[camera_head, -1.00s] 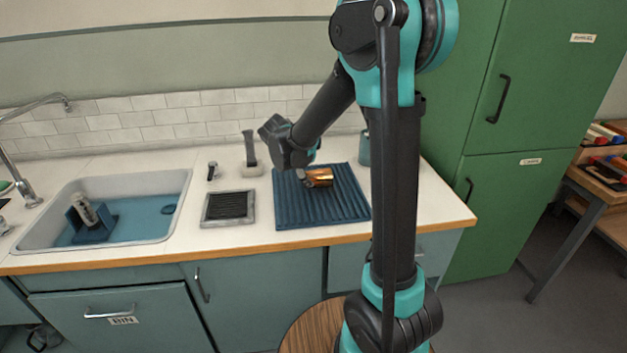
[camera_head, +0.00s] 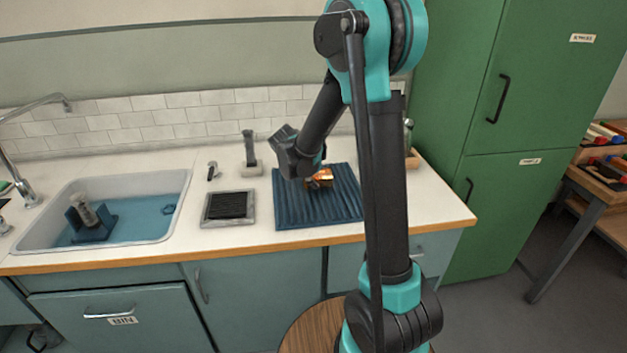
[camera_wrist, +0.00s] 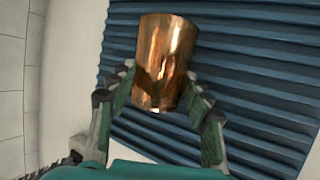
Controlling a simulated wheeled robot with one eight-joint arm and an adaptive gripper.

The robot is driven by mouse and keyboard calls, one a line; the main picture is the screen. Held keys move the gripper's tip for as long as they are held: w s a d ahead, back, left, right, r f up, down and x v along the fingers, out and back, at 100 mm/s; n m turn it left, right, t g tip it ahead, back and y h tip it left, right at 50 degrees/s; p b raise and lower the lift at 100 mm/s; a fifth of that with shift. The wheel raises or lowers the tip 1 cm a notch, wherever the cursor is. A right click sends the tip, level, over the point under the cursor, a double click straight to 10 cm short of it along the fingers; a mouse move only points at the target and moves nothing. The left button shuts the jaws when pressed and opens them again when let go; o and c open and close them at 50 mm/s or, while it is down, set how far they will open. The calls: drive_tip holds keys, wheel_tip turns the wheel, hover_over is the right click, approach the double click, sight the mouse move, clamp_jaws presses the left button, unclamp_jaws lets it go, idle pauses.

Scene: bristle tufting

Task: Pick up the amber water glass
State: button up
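The amber water glass (camera_wrist: 163,62) lies over the blue ribbed mat (camera_wrist: 255,70) in the wrist view. It is shiny and copper-coloured. In the head view the glass (camera_head: 321,179) shows small on the mat (camera_head: 290,208), partly behind my gripper (camera_head: 310,182). In the wrist view my gripper's fingers (camera_wrist: 163,95) are spread, one on each side of the glass's near end. The left fingertip looks close to the glass wall. I cannot tell whether either finger touches it.
A grey tray with a black ribbed pad (camera_head: 228,207) sits left of the mat. A sink (camera_head: 170,190) holding a blue rack is further left. A small block with an upright handle (camera_head: 249,150) stands behind.

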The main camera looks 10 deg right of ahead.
drive_tip(key=c, duration=0.8)
drive_tip(key=shift+c, duration=0.2)
drive_tip(key=shift+r, duration=0.15)
